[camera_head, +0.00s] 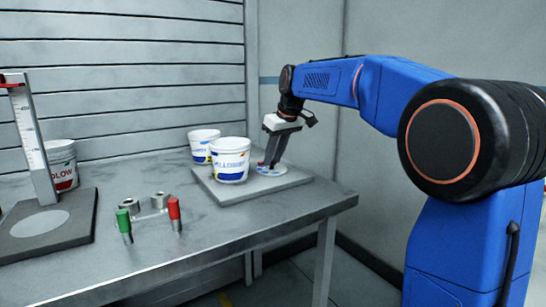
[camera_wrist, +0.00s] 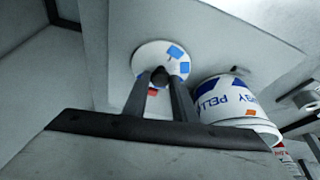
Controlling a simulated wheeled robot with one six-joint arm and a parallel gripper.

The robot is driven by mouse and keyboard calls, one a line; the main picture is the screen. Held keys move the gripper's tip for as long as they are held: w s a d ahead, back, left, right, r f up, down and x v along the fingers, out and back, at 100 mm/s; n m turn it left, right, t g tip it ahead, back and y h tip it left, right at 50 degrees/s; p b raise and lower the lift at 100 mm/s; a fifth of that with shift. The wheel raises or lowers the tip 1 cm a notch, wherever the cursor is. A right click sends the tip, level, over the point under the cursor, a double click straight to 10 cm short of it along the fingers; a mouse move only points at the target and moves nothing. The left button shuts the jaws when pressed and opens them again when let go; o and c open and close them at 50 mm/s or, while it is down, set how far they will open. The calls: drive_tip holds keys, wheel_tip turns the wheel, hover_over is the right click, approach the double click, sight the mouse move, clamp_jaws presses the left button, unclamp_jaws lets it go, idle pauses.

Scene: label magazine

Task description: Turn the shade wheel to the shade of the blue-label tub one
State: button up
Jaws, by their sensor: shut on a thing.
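The shade wheel (camera_head: 270,169) is a pale disc on a grey base plate at the table's right. In the wrist view the wheel (camera_wrist: 148,58) shows blue patches and a red one near a dark centre knob (camera_wrist: 160,74). My gripper (camera_head: 266,166) points down over the wheel; in the wrist view its fingers (camera_wrist: 160,82) are shut on the knob. A white tub with a blue label (camera_head: 230,166) stands on the plate just left of my gripper; it also shows in the wrist view (camera_wrist: 232,100). Another white tub with blue marking (camera_head: 202,146) stands behind it.
A green-capped post (camera_head: 124,221) and a red-capped post (camera_head: 174,210) stand near a small metal fixture (camera_head: 150,212). At left are a ruled upright (camera_head: 33,145) on a grey base and a red-label tub (camera_head: 64,170). The table's front right is clear.

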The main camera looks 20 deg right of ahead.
drive_tip(key=n, duration=0.1)
drive_tip(key=n+y, duration=0.1)
drive_tip(key=n, duration=0.1)
drive_tip(key=shift+w+d+n+g, duration=0.1)
drive_tip(key=shift+d+n+g, duration=0.1)
drive_tip(key=shift+n+g, duration=0.15)
drive_tip(key=shift+w+n+g+y, duration=0.1)
drive_tip(key=shift+n+g+y, duration=0.45)
drive_tip(key=shift+n, duration=1.1)
drive_tip(key=o, duration=1)
drive_tip(key=shift+o, duration=0.2)
drive_tip(key=v, duration=1.7)
drive_tip(key=shift+r, duration=0.3)
drive_tip(key=shift+w, duration=0.1)
